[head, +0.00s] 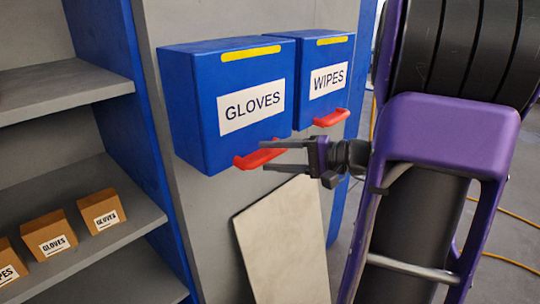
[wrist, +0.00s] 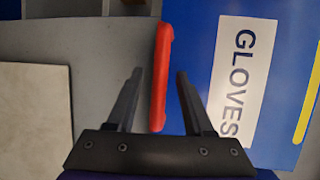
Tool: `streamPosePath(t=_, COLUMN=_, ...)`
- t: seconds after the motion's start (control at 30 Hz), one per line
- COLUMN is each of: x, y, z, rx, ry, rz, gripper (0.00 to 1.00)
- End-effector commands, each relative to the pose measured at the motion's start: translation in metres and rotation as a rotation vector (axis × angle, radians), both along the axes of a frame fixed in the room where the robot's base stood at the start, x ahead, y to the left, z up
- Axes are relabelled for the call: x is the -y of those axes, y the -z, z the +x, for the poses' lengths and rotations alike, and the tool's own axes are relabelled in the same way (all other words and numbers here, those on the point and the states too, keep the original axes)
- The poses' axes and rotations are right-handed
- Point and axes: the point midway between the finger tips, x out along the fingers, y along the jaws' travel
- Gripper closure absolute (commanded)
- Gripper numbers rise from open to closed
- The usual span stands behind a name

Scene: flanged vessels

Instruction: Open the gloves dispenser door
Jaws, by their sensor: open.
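The gloves dispenser (head: 235,75) is a blue wall box with a white GLOVES label (head: 250,107) and a red handle (head: 259,155) low on its front. Its door looks closed. My gripper (head: 268,156) is open at the handle, coming from the right. In the wrist view, the red handle (wrist: 160,75) shows between the two dark fingers (wrist: 160,74), with a gap on each side. The label (wrist: 240,80) is turned sideways there. I cannot tell exactly how deep the handle sits between the fingers.
A blue WIPES dispenser (head: 325,60) with its own red handle (head: 331,117) hangs just right. A pale board (head: 285,245) leans against the wall below. Grey shelves (head: 65,88) with several cardboard boxes (head: 102,210) stand at left. A yellow cable (head: 510,262) lies on the floor at right.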

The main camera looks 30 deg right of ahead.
Motion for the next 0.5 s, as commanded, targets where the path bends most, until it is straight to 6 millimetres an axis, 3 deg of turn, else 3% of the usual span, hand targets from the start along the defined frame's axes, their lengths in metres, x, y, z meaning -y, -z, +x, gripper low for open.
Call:
streamPosePath(t=0.4, x=-0.0064, y=0.0020, z=0.0067, rx=-0.001, ry=0.000, rz=0.001, gripper=0.48)
streamPosePath(t=0.5, x=-0.0063, y=0.0020, z=0.0067, rx=-0.001, ry=0.000, rz=0.001, gripper=0.66)
